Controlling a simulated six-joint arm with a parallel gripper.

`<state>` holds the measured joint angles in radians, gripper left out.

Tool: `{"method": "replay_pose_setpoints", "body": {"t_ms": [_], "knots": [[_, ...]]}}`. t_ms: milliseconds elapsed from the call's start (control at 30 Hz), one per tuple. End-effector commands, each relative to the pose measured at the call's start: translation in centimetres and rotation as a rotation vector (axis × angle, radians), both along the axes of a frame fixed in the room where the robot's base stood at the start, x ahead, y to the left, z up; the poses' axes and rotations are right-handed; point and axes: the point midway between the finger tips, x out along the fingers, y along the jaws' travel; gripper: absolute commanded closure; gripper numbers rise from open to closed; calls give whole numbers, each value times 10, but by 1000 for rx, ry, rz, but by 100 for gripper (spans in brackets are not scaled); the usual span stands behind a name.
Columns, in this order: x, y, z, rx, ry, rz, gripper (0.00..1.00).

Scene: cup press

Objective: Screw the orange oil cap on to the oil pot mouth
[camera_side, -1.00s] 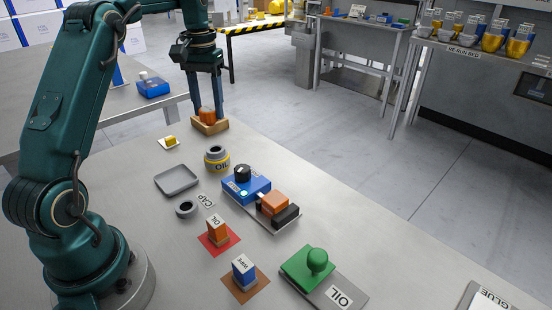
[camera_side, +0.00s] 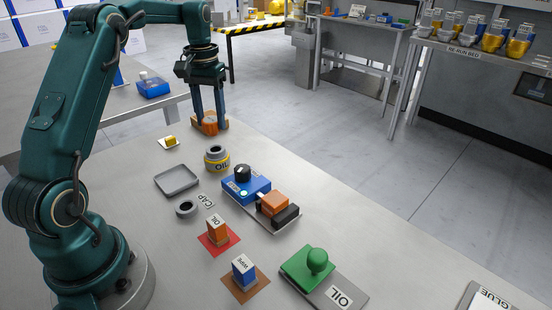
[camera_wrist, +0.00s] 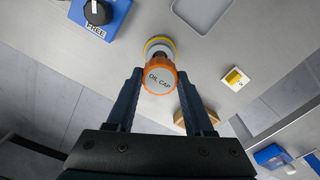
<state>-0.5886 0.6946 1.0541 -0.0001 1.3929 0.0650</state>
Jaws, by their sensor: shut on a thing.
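The orange oil cap (camera_wrist: 159,77), lettered "OIL CAP", is between my fingers in the wrist view. My gripper (camera_side: 209,124) is shut on it, low over the wooden block (camera_side: 196,127) at the table's back edge. The cap also shows between the fingers in the side view (camera_side: 210,122). I cannot tell whether it still touches the block. The oil pot (camera_side: 216,159), grey with a yellow band and a dark open mouth, stands upright on the table, apart from the gripper. In the wrist view the cap partly hides the pot (camera_wrist: 160,43).
A small yellow piece on a white pad (camera_side: 169,142) lies left of the pot. A grey tray (camera_side: 177,180) and a grey ring (camera_side: 187,208) lie in front. A blue box with a black knob (camera_side: 246,186) stands to the pot's right.

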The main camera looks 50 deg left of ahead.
Motion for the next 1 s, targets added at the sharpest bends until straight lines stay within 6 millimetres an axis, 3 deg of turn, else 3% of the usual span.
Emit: {"method": "replay_pose_setpoints", "body": {"t_ms": [400, 1000], "knots": [[0, 0, -27, 0, 1, 0, 100], [0, 0, -28, 0, 0, 0, 100]]}}
